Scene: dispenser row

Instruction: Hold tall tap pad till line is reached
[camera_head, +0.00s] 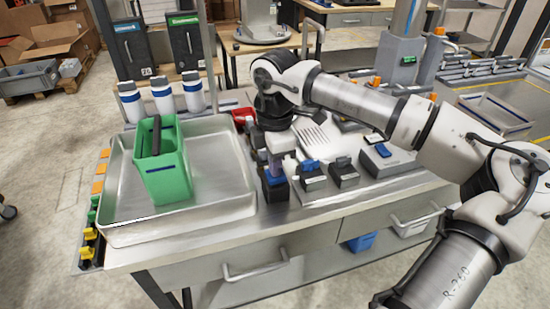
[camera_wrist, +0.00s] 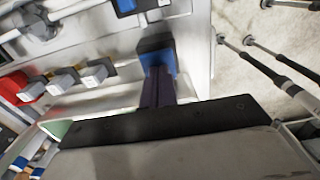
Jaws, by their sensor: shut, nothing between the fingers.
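A green container (camera_head: 168,185) with a dark blue line on its front stands upright in a metal tray; a black upright part shows at its top. I cannot see the level inside. My gripper (camera_head: 274,170) points down, shut and empty, just right of the tray. Its tips are at a small dark box with a blue part (camera_head: 276,189), which also shows in the wrist view (camera_wrist: 156,50). The fingertips (camera_wrist: 158,84) appear to meet the box; whether they press it is hard to tell. Three white bottles with blue bands (camera_head: 163,94) stand behind the tray.
The metal tray (camera_head: 225,205) fills the bench's left side. Dark boxes with blue (camera_head: 312,177) and grey tops (camera_head: 345,174) stand right of my gripper. Yellow and orange clips (camera_head: 90,234) line the left edge.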

